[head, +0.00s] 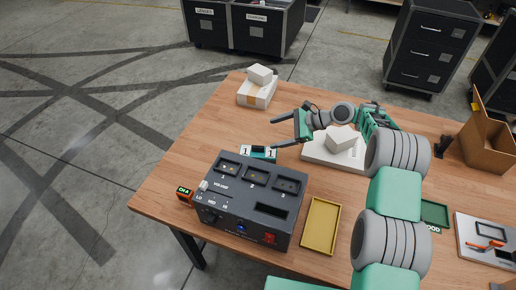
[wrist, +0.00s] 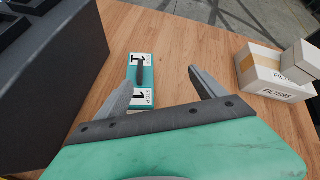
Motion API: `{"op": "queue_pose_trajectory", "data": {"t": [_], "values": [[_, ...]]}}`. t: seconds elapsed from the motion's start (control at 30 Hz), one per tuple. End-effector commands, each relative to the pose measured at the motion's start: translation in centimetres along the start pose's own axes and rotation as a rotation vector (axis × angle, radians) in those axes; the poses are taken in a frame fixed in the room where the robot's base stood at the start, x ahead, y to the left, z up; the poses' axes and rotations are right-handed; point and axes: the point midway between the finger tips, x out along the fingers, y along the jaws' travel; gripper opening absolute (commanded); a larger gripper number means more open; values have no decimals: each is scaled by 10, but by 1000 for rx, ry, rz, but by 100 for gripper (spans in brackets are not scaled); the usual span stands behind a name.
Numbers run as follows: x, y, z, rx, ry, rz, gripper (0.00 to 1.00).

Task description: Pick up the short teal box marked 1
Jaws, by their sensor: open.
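The short teal box marked 1 (head: 258,153) lies on the wooden table just behind the dark control unit. In the wrist view the teal box (wrist: 141,82) shows white labels with a black 1 and a dark strip between them. My gripper (head: 284,132) is open and empty, to the right of and above the box in the head view. The right finger is well to the right, with bare wood between. Whether a finger touches the box cannot be told.
The dark control unit (head: 247,205) stands close to the box. White boxes (wrist: 274,75) lie at the right in the wrist view.

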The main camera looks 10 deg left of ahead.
Motion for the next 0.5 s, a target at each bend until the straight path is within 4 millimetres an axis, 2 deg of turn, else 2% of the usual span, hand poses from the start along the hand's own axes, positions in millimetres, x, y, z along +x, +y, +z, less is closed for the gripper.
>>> {"op": "queue_pose_trajectory", "data": {"t": [0.1, 0.2, 0.5], "values": [[22, 18, -6, 194, -130, 38, 80], [31, 32, -7, 294, -195, 65, 80], [56, 41, -15, 339, -222, 83, 80]]}}
